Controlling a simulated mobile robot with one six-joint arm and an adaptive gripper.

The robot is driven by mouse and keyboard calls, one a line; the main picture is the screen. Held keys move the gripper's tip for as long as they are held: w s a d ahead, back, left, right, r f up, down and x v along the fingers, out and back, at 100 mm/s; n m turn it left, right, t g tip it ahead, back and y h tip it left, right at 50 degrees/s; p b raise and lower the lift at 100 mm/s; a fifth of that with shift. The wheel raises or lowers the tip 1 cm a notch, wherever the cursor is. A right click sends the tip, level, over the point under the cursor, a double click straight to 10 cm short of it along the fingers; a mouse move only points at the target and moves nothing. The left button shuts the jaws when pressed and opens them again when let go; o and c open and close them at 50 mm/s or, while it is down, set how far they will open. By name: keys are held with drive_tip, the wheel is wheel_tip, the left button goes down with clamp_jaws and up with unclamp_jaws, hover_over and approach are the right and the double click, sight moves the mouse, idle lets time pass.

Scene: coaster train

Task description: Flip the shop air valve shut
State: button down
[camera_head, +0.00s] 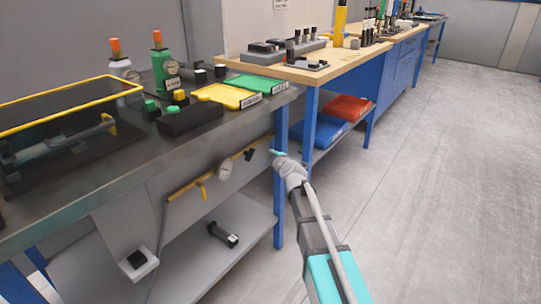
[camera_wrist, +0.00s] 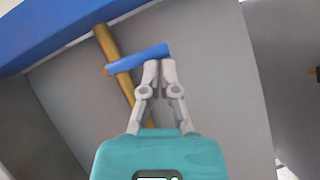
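The shop air valve shows as a blue lever (camera_wrist: 138,58) on a yellow pipe (camera_wrist: 112,60) in the wrist view. The lever lies across the pipe, its free end to the right. My gripper (camera_wrist: 160,66) has its two fingertips close together, just below the lever's right end. Whether they touch the lever I cannot tell, and nothing shows between them. In the head view my gripper (camera_head: 281,160) is by the bench's right front leg, near the right end of the yellow pipe (camera_head: 182,190). A small light-blue piece (camera_head: 277,152) shows at its tip, too small to identify.
A gauge (camera_head: 225,171) and a yellow fitting (camera_head: 202,190) sit on the pipe under the bench edge. A blue bench leg (camera_head: 280,205) stands beside my arm. A black object (camera_head: 222,235) lies on the lower shelf. The floor (camera_head: 440,170) to the right is clear.

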drive_tip(key=shift+f, duration=0.1)
idle(0.5)
drive_tip(key=s, duration=1.3)
drive_tip(key=shift+d, duration=0.45)
